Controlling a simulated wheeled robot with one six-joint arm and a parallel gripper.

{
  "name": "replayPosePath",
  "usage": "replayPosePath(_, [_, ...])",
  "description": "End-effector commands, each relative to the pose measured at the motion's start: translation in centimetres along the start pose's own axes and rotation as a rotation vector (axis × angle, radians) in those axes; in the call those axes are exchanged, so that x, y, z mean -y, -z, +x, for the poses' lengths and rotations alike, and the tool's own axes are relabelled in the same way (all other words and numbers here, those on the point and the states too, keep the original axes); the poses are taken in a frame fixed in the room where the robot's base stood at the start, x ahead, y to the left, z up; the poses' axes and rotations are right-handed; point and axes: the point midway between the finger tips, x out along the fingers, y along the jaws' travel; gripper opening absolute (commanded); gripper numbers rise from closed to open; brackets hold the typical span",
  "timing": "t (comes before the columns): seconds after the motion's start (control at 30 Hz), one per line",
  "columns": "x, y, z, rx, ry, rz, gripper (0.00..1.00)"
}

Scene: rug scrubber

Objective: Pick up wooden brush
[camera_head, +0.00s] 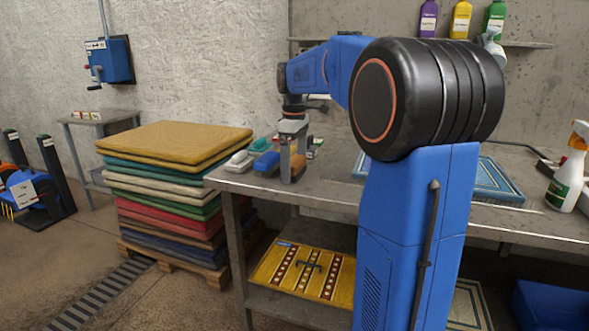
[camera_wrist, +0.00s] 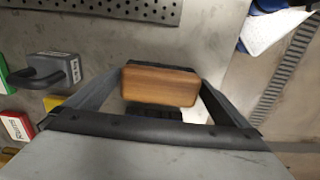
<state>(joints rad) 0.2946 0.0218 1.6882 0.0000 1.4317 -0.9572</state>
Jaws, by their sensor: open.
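The wooden brush (camera_wrist: 160,85) shows in the wrist view as a brown wooden block with a darker part behind it. It lies between the two fingers of my gripper, and the fingers stand close to its two ends. My gripper (camera_head: 292,168) is open and reaches down at the left end of the workbench in the head view. The fingers hide most of the brush there. I cannot tell whether they touch it.
A blue brush (camera_head: 266,163) and a pale one (camera_head: 240,160) lie left of my gripper on the workbench (camera_head: 330,190). A grey block with a handle (camera_wrist: 62,68) is beside it in the wrist view. A spray bottle (camera_head: 567,175) stands at the right. Stacked rugs (camera_head: 170,145) stand left.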

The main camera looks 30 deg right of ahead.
Motion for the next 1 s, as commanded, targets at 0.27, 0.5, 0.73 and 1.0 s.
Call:
replayPosePath(0.27, [0.0,0.0,0.0,0.000,0.000,0.000,0.61])
replayPosePath(0.5, [0.0,0.0,-0.3,-0.001,-0.001,0.000,0.61])
replayPosePath(0.73, [-0.1,0.0,-3.2,-0.002,-0.003,0.000,0.61])
replayPosePath(1.0, [0.0,0.0,-7.9,-0.001,-0.002,0.000,0.61])
